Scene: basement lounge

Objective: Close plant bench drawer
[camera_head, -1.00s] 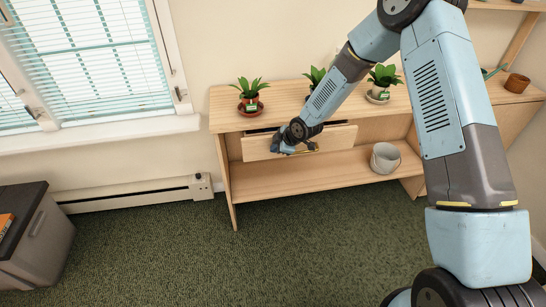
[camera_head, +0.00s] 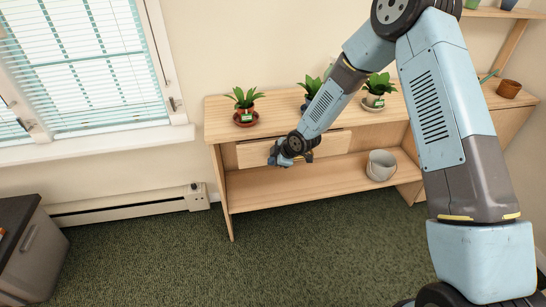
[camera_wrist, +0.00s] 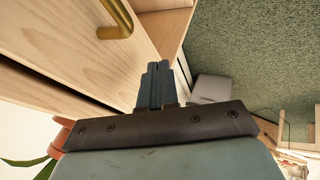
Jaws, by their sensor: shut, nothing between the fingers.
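The plant bench (camera_head: 217,123) is light wood, with potted plants on top and an open lower shelf. Its drawer front (camera_head: 251,155) sits under the top at the left and looks flush or nearly flush; my arm covers part of it. In the wrist view the drawer front (camera_wrist: 72,38) carries a brass handle (camera_wrist: 117,17). My gripper (camera_head: 277,158) is in front of the drawer face. In the wrist view its fingers (camera_wrist: 155,80) are together and empty, beside the drawer front and apart from the handle. Contact with the wood cannot be told.
Potted plants (camera_head: 245,105) (camera_head: 377,90) stand on the bench top; my arm partly hides another. A grey pot (camera_head: 381,165) sits on the lower shelf. A brown pot (camera_head: 508,88) is at the right. A baseboard heater (camera_head: 125,206) runs along the wall. Green carpet (camera_head: 190,262) in front is clear.

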